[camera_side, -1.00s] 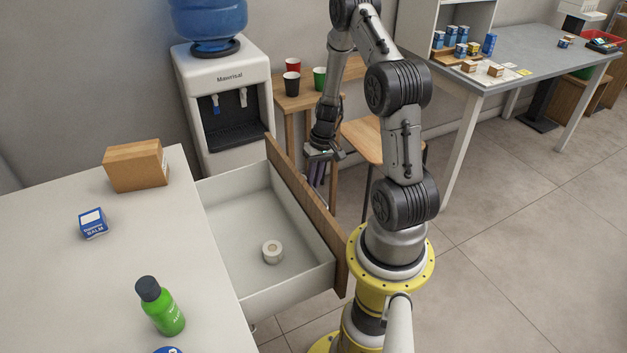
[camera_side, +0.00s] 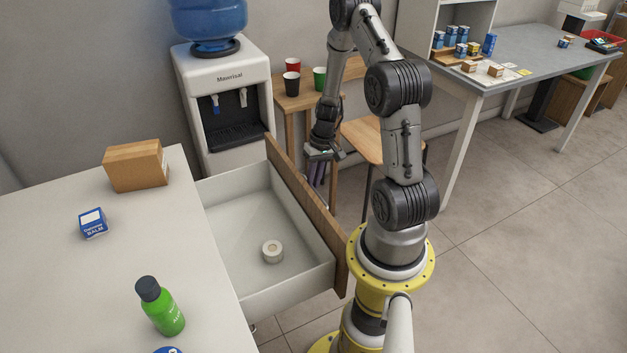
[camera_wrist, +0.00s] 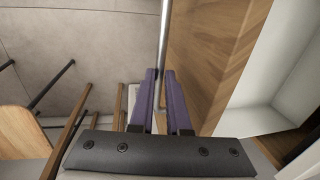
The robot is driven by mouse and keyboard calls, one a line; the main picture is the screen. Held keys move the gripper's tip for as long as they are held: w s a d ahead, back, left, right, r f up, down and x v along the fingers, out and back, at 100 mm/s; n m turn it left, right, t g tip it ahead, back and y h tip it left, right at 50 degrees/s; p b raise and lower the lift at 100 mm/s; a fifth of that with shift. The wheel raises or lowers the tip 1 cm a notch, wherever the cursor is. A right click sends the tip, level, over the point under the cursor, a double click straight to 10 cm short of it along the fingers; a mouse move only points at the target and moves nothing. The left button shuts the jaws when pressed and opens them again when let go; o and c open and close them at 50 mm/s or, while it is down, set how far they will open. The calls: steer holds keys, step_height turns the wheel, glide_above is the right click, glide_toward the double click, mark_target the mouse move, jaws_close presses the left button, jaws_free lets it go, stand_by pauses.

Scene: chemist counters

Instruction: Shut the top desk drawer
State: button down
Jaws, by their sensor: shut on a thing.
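The desk drawer (camera_side: 245,295) is pulled well out from the white-topped desk (camera_side: 80,270), its wooden front (camera_side: 312,215) facing my arm. My gripper (camera_side: 317,178) is on the outer side of this front, towards its far end. In the wrist view, the purple fingers of my gripper (camera_wrist: 162,78) are shut on a thin metal bar handle (camera_wrist: 164,40) that runs beside the wooden front (camera_wrist: 210,50). In the side view the handle is hidden behind the front.
A pale roll (camera_side: 272,251) lies inside the drawer. On the desk stand a wooden box (camera_side: 135,166), a blue balm box (camera_side: 93,223) and a green bottle (camera_side: 162,308). A water cooler (camera_side: 225,85) stands behind the drawer, and a wooden chair (camera_side: 365,140) is behind my arm.

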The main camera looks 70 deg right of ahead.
steer(key=w+a, duration=1.9)
steer(key=shift+w+a, duration=0.35)
steer(key=shift+a, duration=0.05)
steer(key=shift+w, duration=0.1)
steer(key=c, duration=1.2)
jaws_free()
steer(key=shift+a, duration=0.1)
steer(key=o, duration=0.3)
steer(key=r, duration=0.4)
steer(key=s+d+r, duration=0.1)
steer(key=r, duration=0.4)
steer(key=s+d+r, duration=0.1)
steer(key=r, duration=0.3)
steer(key=shift+r, duration=0.3)
